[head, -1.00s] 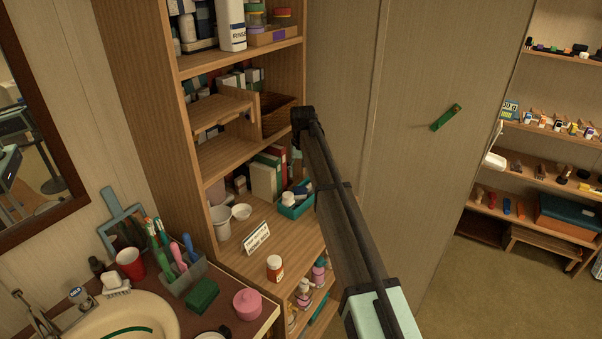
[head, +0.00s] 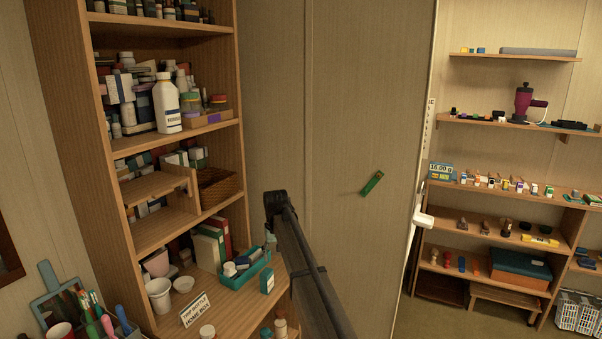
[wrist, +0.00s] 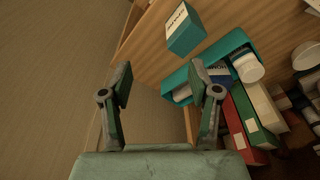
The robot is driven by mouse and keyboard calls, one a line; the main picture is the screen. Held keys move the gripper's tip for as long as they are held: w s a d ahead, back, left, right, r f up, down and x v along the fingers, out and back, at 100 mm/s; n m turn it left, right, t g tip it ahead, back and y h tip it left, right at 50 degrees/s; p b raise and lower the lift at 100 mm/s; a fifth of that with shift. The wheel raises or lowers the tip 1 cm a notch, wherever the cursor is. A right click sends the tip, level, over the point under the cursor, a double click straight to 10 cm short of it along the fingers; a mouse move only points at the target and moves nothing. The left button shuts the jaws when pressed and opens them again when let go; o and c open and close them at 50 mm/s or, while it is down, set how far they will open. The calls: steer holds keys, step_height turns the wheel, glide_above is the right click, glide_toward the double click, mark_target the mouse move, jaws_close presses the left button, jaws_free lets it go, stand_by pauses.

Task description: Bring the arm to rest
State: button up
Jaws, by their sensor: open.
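My arm (head: 308,280) reaches up from the lower right of the head view to the front of the wooden shelf unit. My gripper (wrist: 162,78) shows in the wrist view with its two dark green fingers apart and nothing between them. In the head view the fingers are mostly hidden behind the arm's end. A small teal box with a white label (wrist: 186,32) stands near the shelf edge, apart from the fingers; it also shows in the head view (head: 267,281), just left of the arm.
A teal tray of small items (head: 246,272), books (head: 212,246), white cups (head: 158,294) and a sign (head: 195,310) stand on the same shelf (head: 232,298). Stocked shelves (head: 500,245) lie farther right.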

steer(key=s+d+f+m+g, duration=0.1)
steer(key=s+d+f, duration=0.8)
steer(key=s+f, duration=0.2)
steer(key=s+d+f+m, duration=0.1)
steer(key=s+d+f, duration=0.7)
steer(key=s+f, duration=0.2)
steer(key=s+d+f, duration=0.4)
steer(key=s, duration=0.5)
steer(key=s+d+f, duration=0.4)
steer(key=s, duration=0.6)
steer(key=s+f+g, duration=0.3)
steer(key=s+f, duration=0.6)
steer(key=s, duration=0.4)
steer(key=s+f+g, duration=0.4)
steer(key=s+f, duration=0.5)
steer(key=s, duration=0.5)
steer(key=shift+s+m, duration=0.2)
steer(key=shift+m, duration=0.2)
